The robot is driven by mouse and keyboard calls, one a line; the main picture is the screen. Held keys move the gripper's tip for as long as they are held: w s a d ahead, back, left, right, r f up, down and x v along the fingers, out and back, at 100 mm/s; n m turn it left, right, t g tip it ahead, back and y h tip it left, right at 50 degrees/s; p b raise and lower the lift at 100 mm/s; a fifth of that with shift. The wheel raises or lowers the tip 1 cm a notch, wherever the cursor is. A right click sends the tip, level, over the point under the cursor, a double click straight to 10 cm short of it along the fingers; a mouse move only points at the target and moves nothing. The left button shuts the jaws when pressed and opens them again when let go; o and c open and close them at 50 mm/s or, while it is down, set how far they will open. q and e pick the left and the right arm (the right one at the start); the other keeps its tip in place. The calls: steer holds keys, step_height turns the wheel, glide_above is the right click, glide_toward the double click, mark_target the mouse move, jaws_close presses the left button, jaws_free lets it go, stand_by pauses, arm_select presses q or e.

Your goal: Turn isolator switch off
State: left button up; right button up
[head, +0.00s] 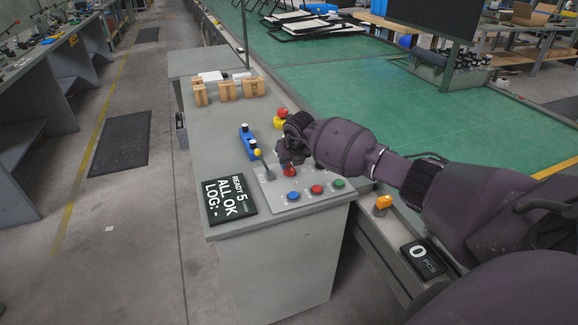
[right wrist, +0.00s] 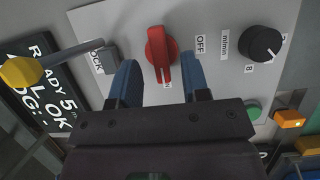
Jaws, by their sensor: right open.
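The red isolator switch (right wrist: 161,56) is a rotary handle on the grey control panel (head: 306,196). In the right wrist view its handle points up and down the picture, its lower end by a partly hidden label ending in "N". An "OFF" label (right wrist: 200,45) lies to its right. The switch also shows in the head view (head: 290,171), just below my right gripper (head: 284,155). In the right wrist view my right gripper (right wrist: 160,66) is open, with one blue finger on each side of the handle. I see gaps beside both fingers; the depth is unclear. My left gripper is out of view.
A black dial (right wrist: 260,44) sits right of the switch. A lever with a yellow knob (right wrist: 20,72) stands to the left. The display reading "READY 5, ALL OK" (head: 229,195) and blue, red and green buttons (head: 316,189) are close by.

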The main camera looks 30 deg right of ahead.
steer(key=shift+x, duration=1.1)
steer(key=shift+c, duration=0.3)
jaws_close()
